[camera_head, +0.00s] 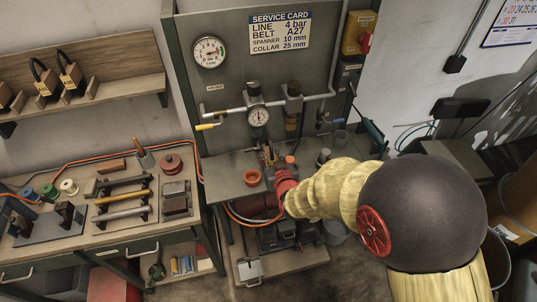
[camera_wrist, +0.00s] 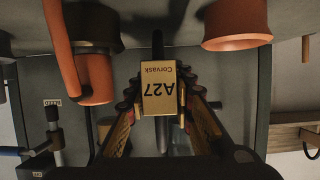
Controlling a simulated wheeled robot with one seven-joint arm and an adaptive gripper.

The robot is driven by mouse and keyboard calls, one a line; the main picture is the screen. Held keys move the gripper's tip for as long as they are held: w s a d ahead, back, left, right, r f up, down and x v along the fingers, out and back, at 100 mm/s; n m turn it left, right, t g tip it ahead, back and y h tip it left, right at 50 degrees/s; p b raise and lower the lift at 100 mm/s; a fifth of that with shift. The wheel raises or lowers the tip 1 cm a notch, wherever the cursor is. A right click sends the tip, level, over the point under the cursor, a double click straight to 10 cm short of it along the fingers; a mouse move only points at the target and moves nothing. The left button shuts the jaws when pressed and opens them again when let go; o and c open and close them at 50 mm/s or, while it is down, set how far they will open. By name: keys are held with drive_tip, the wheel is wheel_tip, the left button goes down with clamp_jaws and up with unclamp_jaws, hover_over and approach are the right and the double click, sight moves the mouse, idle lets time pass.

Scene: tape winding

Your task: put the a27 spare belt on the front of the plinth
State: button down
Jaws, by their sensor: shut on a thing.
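The A27 spare belt shows in the wrist view as a tan sleeve (camera_wrist: 159,92) printed "Corvask" and "A27", upside down, with a dark strip of belt above it. My gripper (camera_wrist: 160,100) is shut on it, one finger on each side. In the head view my gripper (camera_head: 268,158) is over the grey bench, in front of the panel; the belt is hard to make out there. A low platform (camera_head: 312,257), which may be the plinth, stands below the bench with a dark machine on it. My arm hides part of this area.
An orange cup (camera_head: 252,177) stands on the bench beside my gripper. A gauge (camera_head: 258,117) and pipes are on the panel behind.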

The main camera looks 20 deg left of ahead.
drive_tip(key=shift+w+a+f, duration=0.1)
drive_tip(key=shift+w+a, duration=0.3)
drive_tip(key=shift+w, duration=0.2)
drive_tip(key=shift+f, duration=0.1)
drive_tip(key=shift+f+b, duration=0.1)
drive_tip(key=shift+b, duration=0.25)
drive_tip(key=c, duration=1.5)
unclamp_jaws()
drive_tip(key=shift+c, duration=0.2)
